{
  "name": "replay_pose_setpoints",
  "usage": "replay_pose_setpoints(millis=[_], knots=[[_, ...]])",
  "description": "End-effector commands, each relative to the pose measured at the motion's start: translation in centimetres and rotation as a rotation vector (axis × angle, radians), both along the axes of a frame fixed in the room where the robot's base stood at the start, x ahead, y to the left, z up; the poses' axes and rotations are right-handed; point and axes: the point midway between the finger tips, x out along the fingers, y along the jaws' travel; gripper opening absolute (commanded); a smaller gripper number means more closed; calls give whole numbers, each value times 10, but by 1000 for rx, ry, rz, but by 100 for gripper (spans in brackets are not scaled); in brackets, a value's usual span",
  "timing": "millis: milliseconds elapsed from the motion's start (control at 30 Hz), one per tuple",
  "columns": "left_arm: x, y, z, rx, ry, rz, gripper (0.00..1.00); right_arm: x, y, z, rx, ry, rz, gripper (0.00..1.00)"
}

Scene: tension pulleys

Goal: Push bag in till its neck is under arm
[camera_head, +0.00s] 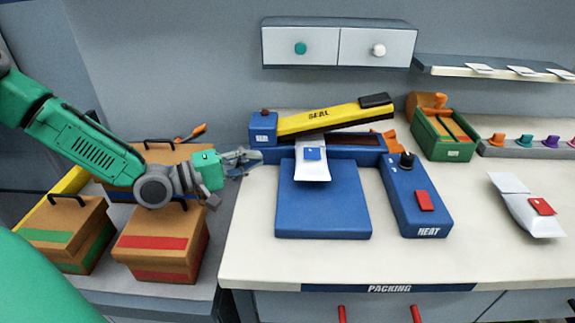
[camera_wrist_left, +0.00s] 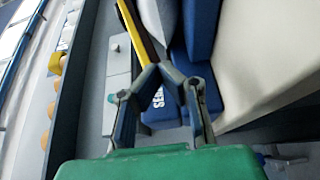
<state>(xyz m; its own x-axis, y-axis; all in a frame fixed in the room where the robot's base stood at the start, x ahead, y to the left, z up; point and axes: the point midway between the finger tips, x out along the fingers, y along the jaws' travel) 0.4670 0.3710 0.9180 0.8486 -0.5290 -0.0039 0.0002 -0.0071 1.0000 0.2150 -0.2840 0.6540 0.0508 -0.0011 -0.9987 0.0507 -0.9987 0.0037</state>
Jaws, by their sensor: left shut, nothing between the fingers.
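A white bag with a blue label (camera_head: 312,170) lies on the blue platform (camera_head: 322,218) of the sealer, its narrow end towards the back. The arm slants above the blue sealer base (camera_head: 365,143). My left gripper (camera_head: 258,158) is shut and empty, left of the bag and apart from it, near the base's left end. My right gripper is not in view.
A blue HEAT box (camera_head: 410,198) with a black knob stands right of the platform. Another white bag with a red label (camera_head: 532,212) lies at the right. Cardboard boxes (camera_head: 163,240) stand at the left. A green bin (camera_head: 445,135) is at the back. The front counter strip is clear.

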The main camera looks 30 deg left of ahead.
Motion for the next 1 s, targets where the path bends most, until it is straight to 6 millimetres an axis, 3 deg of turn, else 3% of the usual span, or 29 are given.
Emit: replay_pose_setpoints(millis=[200,533,1000], knots=[[36,-18,-7,-3,2,-1,0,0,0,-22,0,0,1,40],[42,-58,-2,1,1,-1,0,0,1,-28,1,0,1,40],[44,-60,-2,-3,-1,0,0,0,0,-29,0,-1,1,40]])
